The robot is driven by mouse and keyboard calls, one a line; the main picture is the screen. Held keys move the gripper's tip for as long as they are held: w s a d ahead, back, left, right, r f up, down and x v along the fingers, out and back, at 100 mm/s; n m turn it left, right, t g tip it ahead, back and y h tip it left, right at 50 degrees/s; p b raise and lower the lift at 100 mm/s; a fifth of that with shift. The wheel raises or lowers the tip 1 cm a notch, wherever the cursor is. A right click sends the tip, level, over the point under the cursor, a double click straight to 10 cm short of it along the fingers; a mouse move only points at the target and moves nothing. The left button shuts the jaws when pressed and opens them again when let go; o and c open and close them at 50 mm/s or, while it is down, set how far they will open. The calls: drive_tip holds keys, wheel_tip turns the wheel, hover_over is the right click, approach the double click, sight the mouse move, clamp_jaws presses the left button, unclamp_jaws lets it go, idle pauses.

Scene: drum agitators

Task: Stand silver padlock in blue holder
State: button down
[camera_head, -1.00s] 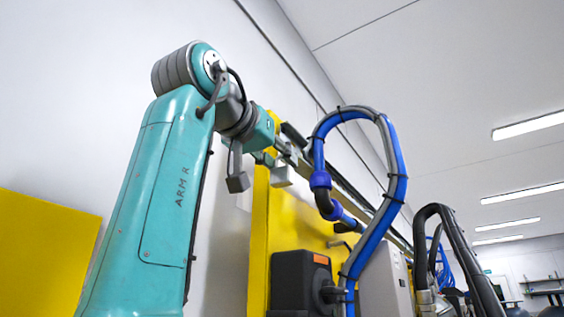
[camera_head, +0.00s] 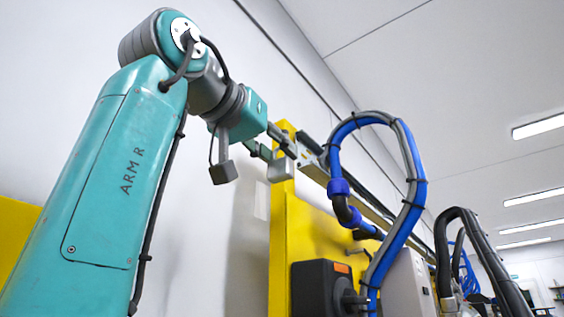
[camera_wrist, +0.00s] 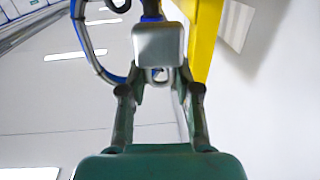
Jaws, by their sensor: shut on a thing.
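The silver padlock (camera_head: 281,171) hangs from my gripper (camera_head: 284,147), high up in front of the yellow panel. In the wrist view the padlock (camera_wrist: 158,45) is a smooth grey block with its shackle towards me. The two fingers of my gripper (camera_wrist: 158,76) are shut on the shackle end, and the padlock body sticks out beyond the fingertips. The blue holder is not in view in either picture.
A yellow panel (camera_head: 283,230) stands behind my gripper. A thick blue and grey hose (camera_head: 413,190) loops up just right of it. A black box (camera_head: 318,288) sits below, with black hoses (camera_head: 480,245) further right. The white wall is at the left.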

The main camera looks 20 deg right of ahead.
drive_tip(key=shift+v, duration=2.6)
